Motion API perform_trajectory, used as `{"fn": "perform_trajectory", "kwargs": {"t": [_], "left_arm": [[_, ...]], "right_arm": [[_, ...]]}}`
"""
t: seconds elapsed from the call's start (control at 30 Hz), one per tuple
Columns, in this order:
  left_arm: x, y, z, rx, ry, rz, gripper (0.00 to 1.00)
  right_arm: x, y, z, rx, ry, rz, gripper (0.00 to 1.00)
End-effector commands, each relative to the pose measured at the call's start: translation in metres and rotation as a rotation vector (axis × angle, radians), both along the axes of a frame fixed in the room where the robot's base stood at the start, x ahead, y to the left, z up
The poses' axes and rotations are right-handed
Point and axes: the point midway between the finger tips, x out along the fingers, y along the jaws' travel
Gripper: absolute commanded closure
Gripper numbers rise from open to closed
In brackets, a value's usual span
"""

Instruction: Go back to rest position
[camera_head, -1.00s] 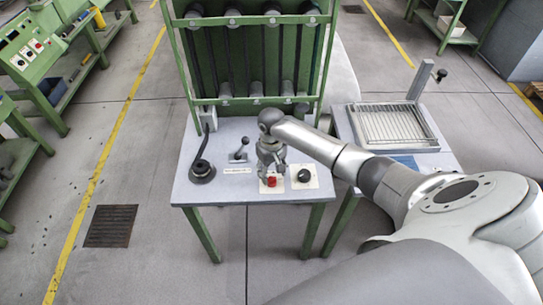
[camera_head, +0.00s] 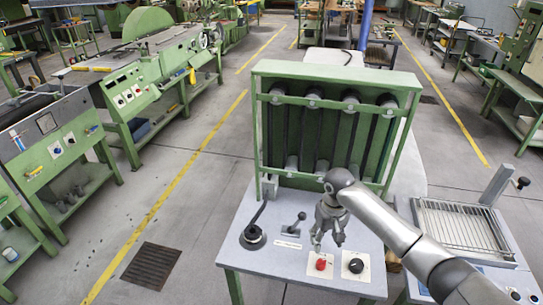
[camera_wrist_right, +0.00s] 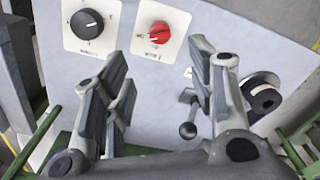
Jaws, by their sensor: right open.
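My right gripper (camera_head: 328,240) hangs above the grey control table (camera_head: 262,262), fingers pointing down, just behind the red knob (camera_head: 320,264). It is open and empty. In the right wrist view the gripper (camera_wrist_right: 162,95) shows its fingers spread apart with nothing between them. The red knob (camera_wrist_right: 159,33) on its white plate and the black knob (camera_wrist_right: 87,22) lie beyond the fingertips there. In the head view the black knob (camera_head: 356,266) is right of the red one. My left gripper is not in view.
A green extruder frame (camera_head: 325,73) with dark vertical tubes stands behind the table. Two black levers (camera_head: 254,233) (camera_head: 297,222) stand on its left part. A wire-rack tray (camera_head: 460,230) is at right. Green machines (camera_head: 145,75) line the left; the floor between is clear.

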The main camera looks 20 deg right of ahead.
Motion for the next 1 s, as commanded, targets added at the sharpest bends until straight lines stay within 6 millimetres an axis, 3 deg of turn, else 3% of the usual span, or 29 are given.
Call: {"fn": "perform_trajectory", "kwargs": {"t": [0.13, 0.27, 0.4, 0.6, 0.77, 1.0], "left_arm": [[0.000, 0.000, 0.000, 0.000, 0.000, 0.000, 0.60], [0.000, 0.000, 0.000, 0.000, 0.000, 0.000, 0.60], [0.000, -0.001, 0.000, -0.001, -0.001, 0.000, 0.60], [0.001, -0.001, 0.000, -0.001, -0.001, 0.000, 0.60], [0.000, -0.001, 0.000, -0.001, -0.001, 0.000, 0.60], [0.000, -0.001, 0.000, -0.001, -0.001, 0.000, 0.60]], "right_arm": [[-0.005, 0.007, -0.005, 0.003, -0.001, 0.018, 0.49], [-0.026, 0.036, -0.023, 0.016, -0.014, 0.092, 0.49], [-0.065, 0.080, -0.044, 0.044, -0.056, 0.198, 0.49], [-0.125, 0.127, -0.051, 0.080, -0.139, 0.286, 0.49], [-0.171, 0.144, -0.041, 0.087, -0.209, 0.298, 0.49], [-0.216, 0.140, -0.018, 0.056, -0.274, 0.267, 0.49]]}}
